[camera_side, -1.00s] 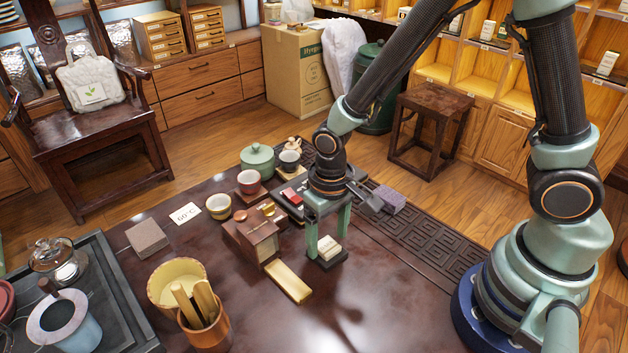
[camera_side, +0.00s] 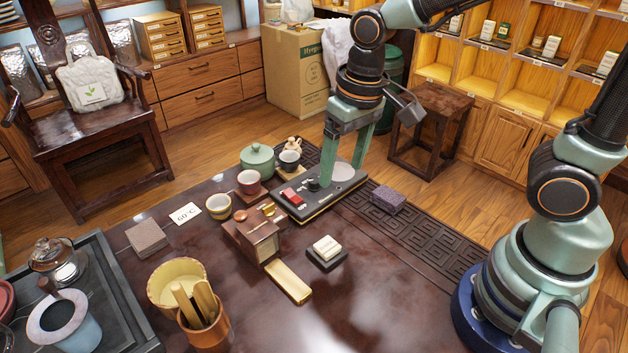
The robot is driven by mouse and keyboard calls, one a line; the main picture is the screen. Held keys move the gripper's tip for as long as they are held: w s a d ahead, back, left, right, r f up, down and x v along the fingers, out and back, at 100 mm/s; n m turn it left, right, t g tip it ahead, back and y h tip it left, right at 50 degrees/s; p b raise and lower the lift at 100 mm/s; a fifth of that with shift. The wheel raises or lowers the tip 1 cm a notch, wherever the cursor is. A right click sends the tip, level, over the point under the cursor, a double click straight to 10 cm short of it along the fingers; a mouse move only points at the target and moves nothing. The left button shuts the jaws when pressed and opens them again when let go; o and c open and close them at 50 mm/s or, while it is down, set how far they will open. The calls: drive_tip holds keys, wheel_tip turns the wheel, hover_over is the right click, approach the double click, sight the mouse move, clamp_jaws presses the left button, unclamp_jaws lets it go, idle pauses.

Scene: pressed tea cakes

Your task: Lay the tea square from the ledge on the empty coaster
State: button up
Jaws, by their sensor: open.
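A small cream tea square (camera_side: 327,245) lies flat on a dark square coaster (camera_side: 330,262) on the table, with the coaster's edge showing around it. My gripper (camera_side: 342,175) is up and behind it, apart from it. Its two green fingers are spread, with nothing between them. The fingers hang over a dark tray-like device (camera_side: 318,203) with a pale round disc (camera_side: 343,172). I cannot tell which surface is the ledge.
A wooden box (camera_side: 252,237) and a gold bar (camera_side: 288,281) stand just left of the coaster. Cups (camera_side: 249,181) and a green lidded pot (camera_side: 257,160) are behind. A purple block (camera_side: 388,199) lies on the patterned runner to the right.

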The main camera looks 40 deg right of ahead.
drive_tip(key=s+d+r+t, duration=0.2)
drive_tip(key=d+r+t, duration=0.2)
drive_tip(key=d+r, duration=0.3)
drive_tip(key=shift+s+d+r, duration=0.15)
drive_tip(key=shift+d, duration=0.75)
idle(0.4)
